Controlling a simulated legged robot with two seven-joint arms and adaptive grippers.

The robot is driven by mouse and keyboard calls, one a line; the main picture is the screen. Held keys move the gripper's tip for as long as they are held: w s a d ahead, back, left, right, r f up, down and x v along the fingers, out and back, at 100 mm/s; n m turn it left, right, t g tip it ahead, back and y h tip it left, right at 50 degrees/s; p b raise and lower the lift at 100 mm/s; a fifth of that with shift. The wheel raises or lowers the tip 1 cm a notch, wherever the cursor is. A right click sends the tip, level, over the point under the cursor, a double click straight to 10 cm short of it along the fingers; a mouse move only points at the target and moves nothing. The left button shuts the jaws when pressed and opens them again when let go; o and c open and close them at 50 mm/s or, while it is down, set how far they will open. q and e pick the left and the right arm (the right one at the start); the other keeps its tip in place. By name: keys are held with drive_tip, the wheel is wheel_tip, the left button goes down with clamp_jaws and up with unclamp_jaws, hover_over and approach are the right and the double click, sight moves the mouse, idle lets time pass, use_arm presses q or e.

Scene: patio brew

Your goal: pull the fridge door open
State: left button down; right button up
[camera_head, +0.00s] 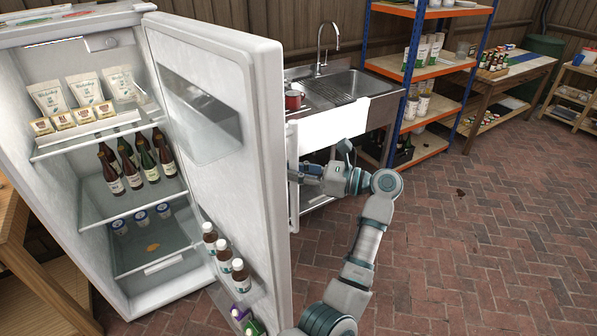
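The white fridge (142,293) stands at the left with its door (228,135) swung wide open toward me, showing the shelves inside. A pale vertical handle (293,205) shows past the door's right edge, on its outer side. My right gripper (300,173) reaches this handle from the right, its arm bent around the door's outer side. Its fingertips are small and partly hidden at the handle, so I cannot tell whether they are closed on it. My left gripper is not in view.
Inside the fridge are pouches (86,92), brown bottles (147,165) and small tubs (141,218). Door-shelf bottles (223,253) stand upright. Behind the door are a sink unit (345,85) with a red mug (293,99) and a shelving rack (425,75).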

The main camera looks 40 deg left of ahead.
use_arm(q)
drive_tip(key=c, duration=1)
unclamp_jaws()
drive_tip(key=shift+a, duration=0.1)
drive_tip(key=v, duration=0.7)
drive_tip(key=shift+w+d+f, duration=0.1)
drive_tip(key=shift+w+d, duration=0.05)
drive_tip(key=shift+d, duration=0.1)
